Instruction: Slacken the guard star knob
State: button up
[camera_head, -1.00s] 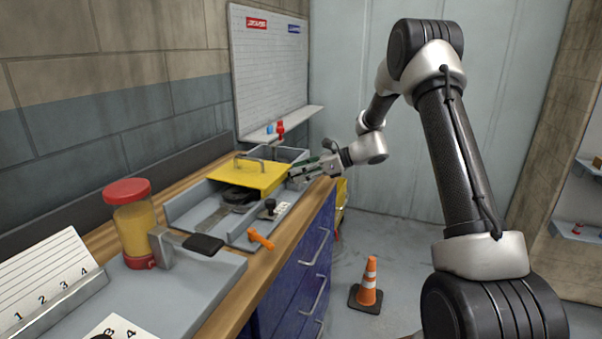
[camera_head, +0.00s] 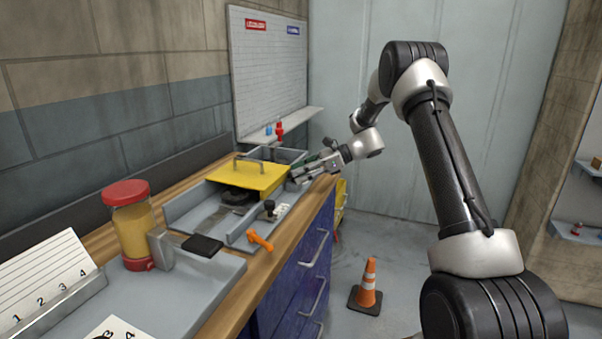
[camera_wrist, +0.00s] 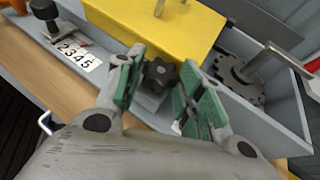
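The black star knob (camera_wrist: 158,75) sits on a grey block beside the yellow guard (camera_wrist: 160,30), in the wrist view. The yellow guard also shows in the head view (camera_head: 250,177), over the grey runout tray, with a handle on top. My gripper (camera_wrist: 160,72) has its two green-padded fingers apart, one on each side of the star knob. I cannot tell whether the pads touch the knob. In the head view, my gripper (camera_head: 300,175) is at the right end of the guard, and the star knob is hidden there.
A black knob (camera_wrist: 45,10) stands by a numbered scale (camera_wrist: 75,55). A dark toothed disc (camera_wrist: 240,80) lies in the tray's compartment. An orange handle (camera_head: 260,240) sits at the tray's front edge.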

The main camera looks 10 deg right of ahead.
jog(key=o, duration=0.4)
jog(key=shift+o, duration=0.2)
jog(key=v, duration=1.2)
